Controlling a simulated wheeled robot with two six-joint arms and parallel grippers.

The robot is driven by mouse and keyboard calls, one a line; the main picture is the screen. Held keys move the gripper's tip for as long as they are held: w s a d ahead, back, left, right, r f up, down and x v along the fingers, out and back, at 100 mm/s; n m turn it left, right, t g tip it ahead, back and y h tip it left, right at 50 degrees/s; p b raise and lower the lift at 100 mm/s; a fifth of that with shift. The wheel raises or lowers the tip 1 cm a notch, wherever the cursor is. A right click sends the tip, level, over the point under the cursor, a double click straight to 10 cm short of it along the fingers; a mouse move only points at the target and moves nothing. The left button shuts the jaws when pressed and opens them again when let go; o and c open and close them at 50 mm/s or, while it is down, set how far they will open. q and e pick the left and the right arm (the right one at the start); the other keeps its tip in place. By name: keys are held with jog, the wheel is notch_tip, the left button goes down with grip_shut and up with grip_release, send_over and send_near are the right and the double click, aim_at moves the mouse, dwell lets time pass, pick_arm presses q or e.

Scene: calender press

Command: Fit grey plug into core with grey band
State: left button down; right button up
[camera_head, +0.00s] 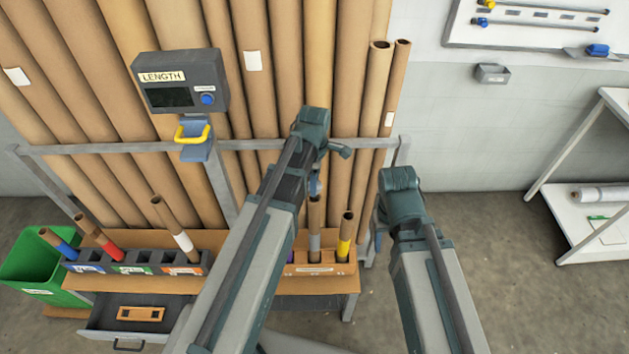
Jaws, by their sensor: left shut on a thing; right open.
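The core with the grey band (314,242) stands upright in the rack, its top end near my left gripper. My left gripper (316,184) is just above that core. No grey plug shows clearly elsewhere. My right gripper (378,240) is open, to the right of the rack and lower down, mostly hidden behind its wrist.
A core with a yellow band (344,245) stands close right of the grey one. White (183,241), red (108,247) and blue (64,246) banded cores lean at left. An open drawer (105,322), green bin (38,265) and length box (180,83) are also in view.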

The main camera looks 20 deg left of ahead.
pick_arm(q)
jog(key=shift+f+b, duration=1.7)
jog(key=shift+f, duration=0.25)
jog(key=shift+f, duration=0.25)
jog(key=shift+c, duration=1)
grip_release()
jog(key=shift+r, duration=0.1)
notch_tip(320, 180, up, 14)
jog(key=p, duration=1.3)
jog(key=shift+f, duration=0.25)
